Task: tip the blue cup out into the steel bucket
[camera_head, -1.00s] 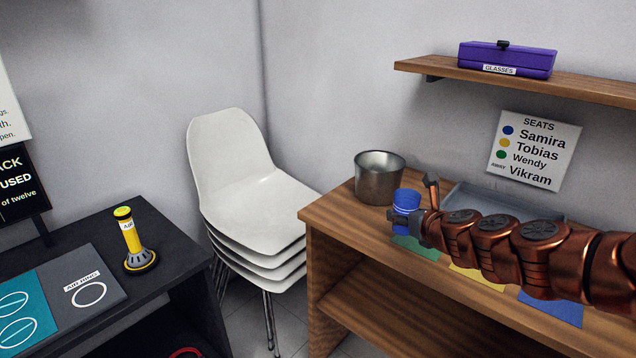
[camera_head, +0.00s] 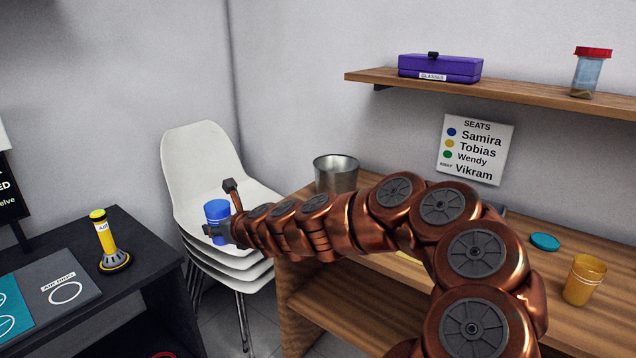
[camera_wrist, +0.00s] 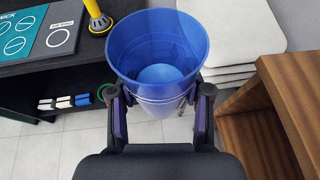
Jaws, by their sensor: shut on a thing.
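The blue cup (camera_head: 217,212) is upright in my gripper (camera_head: 222,232), held in the air in front of the stacked white chairs, left of the wooden bench. In the wrist view the blue cup (camera_wrist: 158,50) stands mouth up between the two fingers of my gripper (camera_wrist: 160,100). I see down to its bottom, a lighter blue disc; I cannot tell whether anything lies in it. The steel bucket (camera_head: 336,174) stands upright on the far left part of the bench, to the right of the cup and apart from it. My arm hides part of the bench near the bucket.
The wooden bench (camera_head: 600,330) also holds a yellow cup (camera_head: 584,280) and a teal lid (camera_head: 545,242). White chairs (camera_head: 205,165) stand behind the held cup. A dark table (camera_head: 145,235) with a yellow torch (camera_head: 104,240) is at left. A shelf (camera_head: 500,92) hangs above the bench.

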